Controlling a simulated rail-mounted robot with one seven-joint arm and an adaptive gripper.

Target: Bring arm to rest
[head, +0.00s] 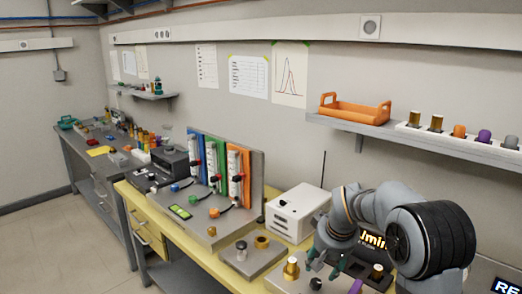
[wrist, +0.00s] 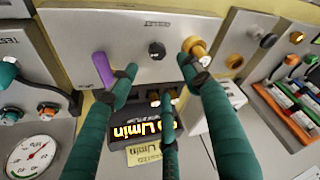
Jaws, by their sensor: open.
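My gripper (head: 335,268) hangs at the lower right of the head view, low over a grey panel. Its green fingers are spread and hold nothing; in the wrist view the gripper (wrist: 158,80) spans the panel's lower edge. The grey panel (wrist: 125,30) carries a black knob (wrist: 156,49) and a brass fitting (wrist: 194,46). A purple piece (wrist: 103,69) shows beside the left finger; I cannot tell whether they touch. My arm is bent above the bench and hides part of the panel in the head view.
A white box with an antenna (head: 297,212) stands left of my arm. A lit display (wrist: 143,131) lies below the fingers in the wrist view. A shelf (head: 350,129) with an orange tray (head: 354,109) and several coloured caps hangs above. Floor at left (head: 60,240) is clear.

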